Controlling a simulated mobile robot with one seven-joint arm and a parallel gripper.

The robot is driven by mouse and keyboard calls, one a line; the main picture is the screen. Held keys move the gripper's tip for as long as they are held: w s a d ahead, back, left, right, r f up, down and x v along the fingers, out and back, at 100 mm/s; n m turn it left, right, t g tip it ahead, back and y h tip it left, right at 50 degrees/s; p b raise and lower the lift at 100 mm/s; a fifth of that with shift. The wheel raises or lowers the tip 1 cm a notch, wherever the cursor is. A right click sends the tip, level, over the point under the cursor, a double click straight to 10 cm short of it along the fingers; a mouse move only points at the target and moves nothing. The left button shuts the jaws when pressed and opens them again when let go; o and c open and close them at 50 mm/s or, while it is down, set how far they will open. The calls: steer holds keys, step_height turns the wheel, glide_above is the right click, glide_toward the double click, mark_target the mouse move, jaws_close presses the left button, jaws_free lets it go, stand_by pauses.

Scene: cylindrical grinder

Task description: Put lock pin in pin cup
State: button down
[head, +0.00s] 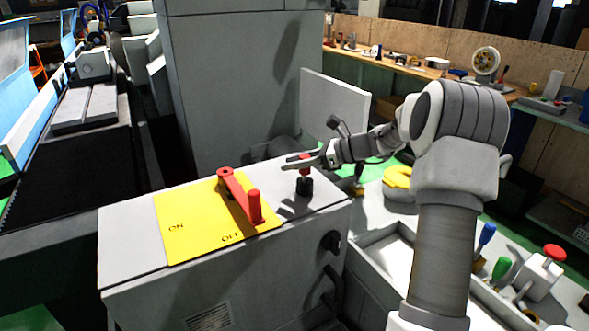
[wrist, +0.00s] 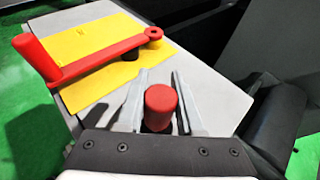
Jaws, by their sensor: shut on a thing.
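The red lock pin (head: 305,157) stands upright at the right end of the grey cabinet top. My gripper (head: 290,162) reaches in from the right and is shut on it. The black pin cup (head: 304,187) is directly below the pin. The pin's lower part shows red just above the cup; whether its tip is inside the cup cannot be told. In the wrist view the red pin head (wrist: 161,101) sits between my two grey fingers, and the cup is hidden beneath it.
A red lever (head: 240,195) lies over a yellow ON/OFF plate (head: 185,222), left of the cup. A grey upright panel (head: 335,108) stands behind. A tray (head: 385,255) and a red-button box (head: 541,275) are at right. The cabinet top near the cup is clear.

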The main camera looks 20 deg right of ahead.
steer(key=shift+f, duration=0.8)
steer(key=shift+f, duration=0.1)
steer(key=c, duration=0.5)
jaws_free()
steer(key=shift+c, duration=0.2)
steer(key=v, duration=1.2)
steer(key=shift+p, duration=0.3)
